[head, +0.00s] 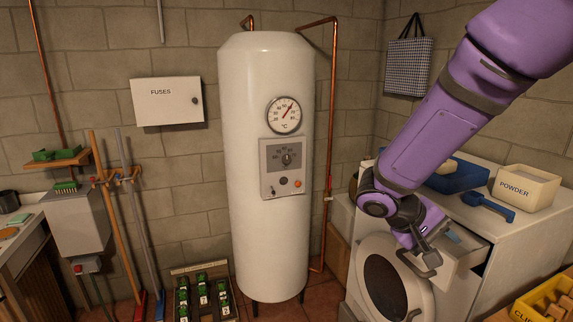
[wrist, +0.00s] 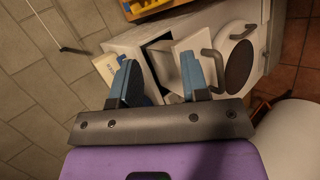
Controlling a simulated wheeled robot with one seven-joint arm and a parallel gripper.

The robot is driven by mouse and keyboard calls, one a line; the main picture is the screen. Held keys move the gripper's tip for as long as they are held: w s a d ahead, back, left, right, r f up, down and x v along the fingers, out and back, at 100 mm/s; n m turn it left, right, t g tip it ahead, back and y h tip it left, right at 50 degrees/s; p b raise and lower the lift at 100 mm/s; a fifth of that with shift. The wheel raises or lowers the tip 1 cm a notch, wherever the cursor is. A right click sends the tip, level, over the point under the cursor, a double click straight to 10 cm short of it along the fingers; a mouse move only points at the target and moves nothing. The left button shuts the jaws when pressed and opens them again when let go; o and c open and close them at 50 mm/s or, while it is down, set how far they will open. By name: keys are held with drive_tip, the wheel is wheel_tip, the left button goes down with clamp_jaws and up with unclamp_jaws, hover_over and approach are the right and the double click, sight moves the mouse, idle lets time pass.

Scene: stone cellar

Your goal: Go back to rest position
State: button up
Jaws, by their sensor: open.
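My purple arm reaches in from the upper right in the head view. My gripper (head: 446,238) is partly hidden by its own wrist there, above the pulled-out drawer (head: 462,262) of a white washing machine (head: 440,298). In the wrist view, the two blue fingers of my gripper (wrist: 160,78) stand well apart with nothing held. The drawer (wrist: 186,54), with a grey curved handle (wrist: 212,66), lies beyond and between them. Whether a finger touches the drawer I cannot tell.
On the machine's top stand a powder box (head: 527,187), a blue scoop (head: 488,206) and a blue tray (head: 462,177). A yellow crate (head: 545,300) is at lower right. A white boiler (head: 262,225) stands left of the machine.

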drive_tip(key=s+r+t+y, duration=0.6)
drive_tip(key=s+r+y, duration=0.4)
drive_tip(key=s+r, duration=0.4)
drive_tip(key=shift+s+r, duration=0.35)
drive_tip(key=shift+s, duration=1.25)
idle(0.7)
